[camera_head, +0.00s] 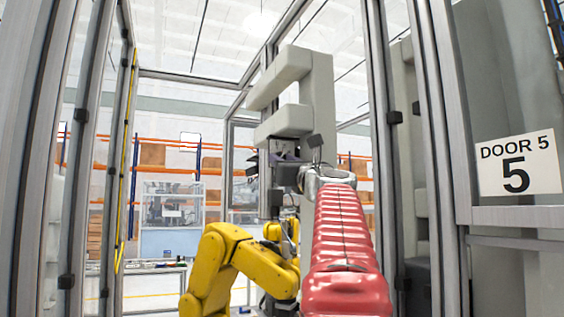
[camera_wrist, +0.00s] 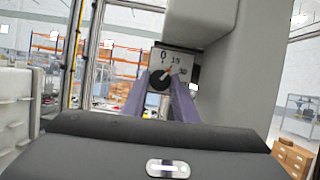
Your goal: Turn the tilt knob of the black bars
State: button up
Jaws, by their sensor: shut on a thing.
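The tilt knob (camera_wrist: 157,80) is a round black knob with a red pointer mark, seen in the wrist view on a white dial plate (camera_wrist: 168,56). The plate is marked 0, 15 and 30. The red mark leans up and right, roughly toward the 15; its exact reading is too small to tell. My gripper (camera_wrist: 159,84) has its two purple fingers on either side of the knob, shut on it. In the head view my red arm reaches forward to the machine, and the knob is hidden there. I cannot clearly make out the black bars in either view.
A pale grey machine column (camera_head: 318,100) with blocky arms stands ahead, above the dial. A yellow robot arm (camera_head: 235,262) stands low to the left of my arm. Metal frame posts flank both sides, with a DOOR 5 sign (camera_head: 516,165) at right.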

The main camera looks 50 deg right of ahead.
jog(key=shift+n, duration=0.3)
jog(key=o, duration=1.1)
jog(key=shift+c, duration=0.2)
jog(key=shift+s, duration=0.1)
jog(key=v, duration=1.3)
jog(key=shift+s+a, duration=0.2)
jog(key=shift+s, duration=0.05)
jog(key=shift+w+f, duration=0.1)
jog(key=shift+f, duration=0.05)
